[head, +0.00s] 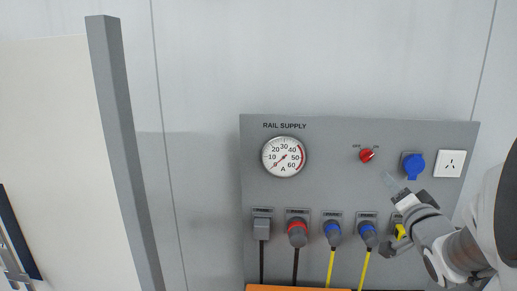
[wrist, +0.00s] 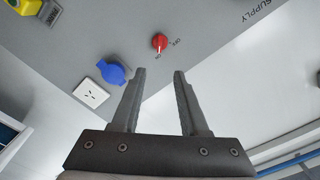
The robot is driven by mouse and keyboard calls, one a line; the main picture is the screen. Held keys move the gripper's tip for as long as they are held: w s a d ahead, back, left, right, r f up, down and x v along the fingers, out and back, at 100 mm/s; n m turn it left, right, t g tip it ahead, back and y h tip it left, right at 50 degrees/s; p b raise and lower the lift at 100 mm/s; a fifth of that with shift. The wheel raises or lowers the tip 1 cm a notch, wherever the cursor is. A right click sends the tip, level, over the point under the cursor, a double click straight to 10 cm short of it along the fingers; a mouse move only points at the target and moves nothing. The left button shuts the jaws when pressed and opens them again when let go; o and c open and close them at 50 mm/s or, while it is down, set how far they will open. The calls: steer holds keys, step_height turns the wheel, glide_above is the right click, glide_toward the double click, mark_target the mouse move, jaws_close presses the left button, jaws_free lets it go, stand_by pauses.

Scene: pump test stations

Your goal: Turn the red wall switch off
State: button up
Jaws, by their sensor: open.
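The red wall switch (head: 366,156) is a small rotary knob on the grey panel, right of the gauge. Labels OFF and ON sit at its upper left and upper right. Its pale mark points toward ON. In the wrist view the red switch (wrist: 159,42) shows beyond the fingertips, roughly in line with the gap between them. My gripper (wrist: 159,72) is open and empty, apart from the switch. In the head view my gripper (head: 388,212) is below and right of the switch, in front of the panel's lower right part.
A round gauge (head: 284,157) is left of the switch. A blue socket (head: 413,165) and a white outlet (head: 450,163) are to its right. Below run several plugs with cables, including a red one (head: 297,232). A grey post (head: 123,150) stands at left.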

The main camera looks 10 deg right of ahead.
mark_target(370, 157)
steer(key=p+x, duration=0.2)
steer(key=x, duration=1.4)
steer(key=shift+w+d, duration=0.1)
steer(key=shift+w, duration=0.05)
steer(key=shift+c, duration=0.3)
jaws_close()
